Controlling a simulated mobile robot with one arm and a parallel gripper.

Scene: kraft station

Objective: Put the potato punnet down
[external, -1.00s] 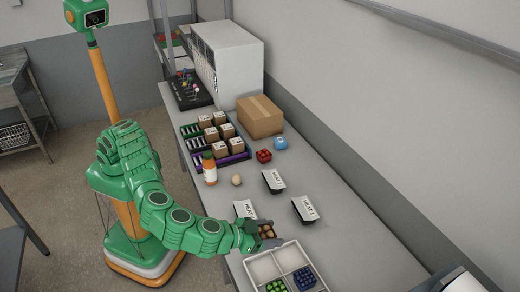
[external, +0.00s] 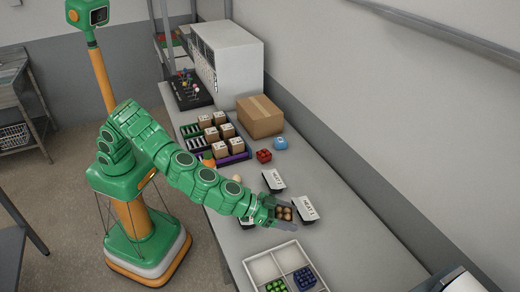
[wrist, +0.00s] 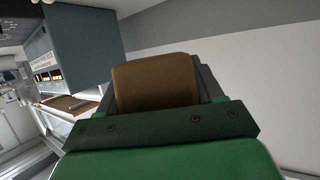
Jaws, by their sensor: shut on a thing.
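The potato punnet (external: 284,213) is a small dark tray with several brown potatoes in it. My gripper (external: 284,217) is shut on it, in the external view beside the right-hand white HEAT label holder (external: 306,209). I cannot tell whether the punnet touches the counter or hangs just above it. In the wrist view a brown potato (wrist: 155,82) fills the middle between the finger parts of my gripper (wrist: 155,100); the punnet's edges are mostly hidden there.
A white divided tray (external: 262,268) holds green (external: 277,286) and blue (external: 305,277) punnets in its front compartments; the back two look empty. Another HEAT label holder (external: 272,180) stands behind, one is partly hidden by my arm. A red punnet (external: 264,156) and cardboard box (external: 260,116) are farther back.

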